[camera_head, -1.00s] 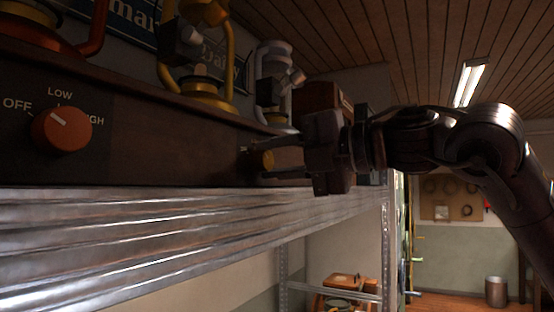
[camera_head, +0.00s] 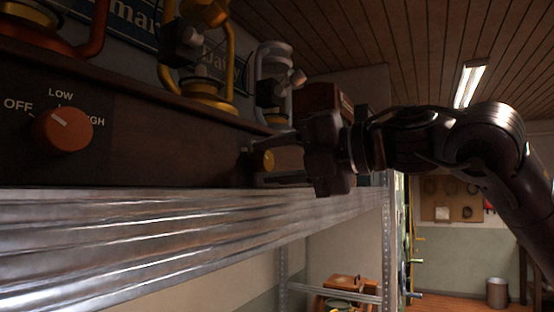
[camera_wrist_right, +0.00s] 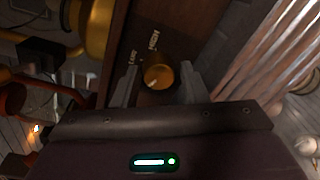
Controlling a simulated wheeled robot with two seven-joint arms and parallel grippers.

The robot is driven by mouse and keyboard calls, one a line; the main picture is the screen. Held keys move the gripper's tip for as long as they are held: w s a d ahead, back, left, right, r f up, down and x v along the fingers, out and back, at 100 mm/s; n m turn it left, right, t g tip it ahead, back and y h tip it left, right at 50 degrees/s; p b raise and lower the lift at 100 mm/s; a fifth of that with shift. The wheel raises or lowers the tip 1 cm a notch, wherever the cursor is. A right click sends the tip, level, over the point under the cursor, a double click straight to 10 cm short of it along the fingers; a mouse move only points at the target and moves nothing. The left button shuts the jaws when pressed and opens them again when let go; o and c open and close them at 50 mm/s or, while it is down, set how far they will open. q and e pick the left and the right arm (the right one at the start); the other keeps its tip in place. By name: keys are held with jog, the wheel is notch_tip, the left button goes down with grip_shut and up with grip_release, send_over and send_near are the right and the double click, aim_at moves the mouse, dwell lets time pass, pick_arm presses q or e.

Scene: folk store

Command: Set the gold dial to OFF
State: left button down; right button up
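The gold dial (camera_head: 268,160) is on the front of the dark wooden panel, partly hidden by my right gripper. It also shows in the right wrist view (camera_wrist_right: 159,74), with a light pointer mark toward its lower left. LOW and HIGH labels stand above it there; no OFF label for this dial is readable. My right gripper (camera_head: 272,162) is at the dial, its two fingers open on either side of it. In the right wrist view the gripper (camera_wrist_right: 159,80) shows small gaps between dial and fingers. My left gripper is not in view.
An orange-red dial (camera_head: 63,130) with OFF, LOW and HIGH labels is farther left on the panel. Lanterns, including a yellow one (camera_head: 205,90) and a silver one (camera_head: 271,80), stand above. A metal shelf edge (camera_head: 150,235) runs just below the panel.

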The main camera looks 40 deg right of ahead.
jog(key=b+v, duration=0.3)
jog(key=v, duration=0.5)
jog(key=shift+w, duration=0.15)
dwell(0.5)
